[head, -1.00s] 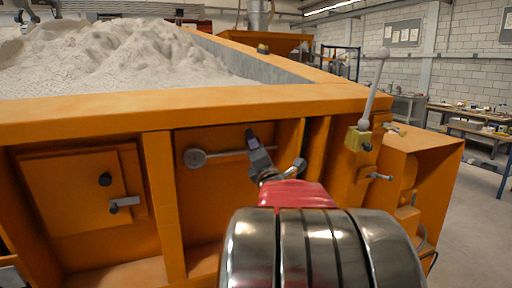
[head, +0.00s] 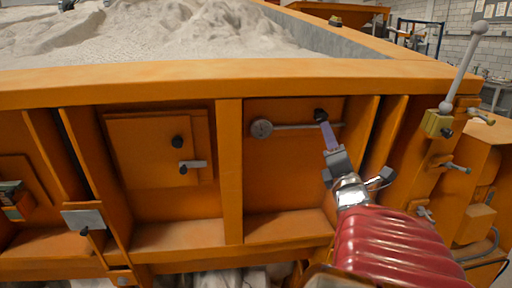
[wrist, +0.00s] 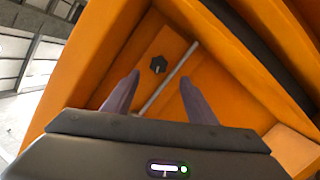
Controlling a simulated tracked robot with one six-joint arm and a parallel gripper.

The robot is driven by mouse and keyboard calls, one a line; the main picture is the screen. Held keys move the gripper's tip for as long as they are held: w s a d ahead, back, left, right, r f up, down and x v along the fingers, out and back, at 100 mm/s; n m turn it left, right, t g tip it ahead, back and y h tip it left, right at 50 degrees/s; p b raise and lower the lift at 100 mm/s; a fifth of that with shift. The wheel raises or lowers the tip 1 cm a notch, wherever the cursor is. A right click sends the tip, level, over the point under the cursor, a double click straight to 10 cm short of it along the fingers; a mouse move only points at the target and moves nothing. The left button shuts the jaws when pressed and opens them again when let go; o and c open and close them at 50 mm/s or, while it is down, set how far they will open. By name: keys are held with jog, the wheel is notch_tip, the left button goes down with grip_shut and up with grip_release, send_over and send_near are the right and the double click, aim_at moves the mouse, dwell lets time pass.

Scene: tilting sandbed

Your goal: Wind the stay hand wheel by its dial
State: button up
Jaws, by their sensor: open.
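A dark faceted knob (head: 320,115), which may be the stay hand wheel's dial, sits on the orange panel. A pale rod (head: 292,127) with a round grey end (head: 262,129) runs just below it. The knob (wrist: 158,64) and rod (wrist: 166,84) also show in the wrist view. My gripper (head: 328,136) is open, with its fingers pointing at the panel just below the knob. In the wrist view my gripper (wrist: 160,78) has its two fingertips apart and empty, with the knob beyond them. Contact cannot be told.
Orange ribs (head: 230,170) flank the recess. A hatch with a black knob and latch (head: 160,150) lies left. A ball-topped lever (head: 464,70) stands right, above a small handle (head: 456,166). The sandbed rim (head: 220,80) runs above.

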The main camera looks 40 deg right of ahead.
jog(key=shift+v, duration=1.9)
jog(key=shift+w+f, duration=0.1)
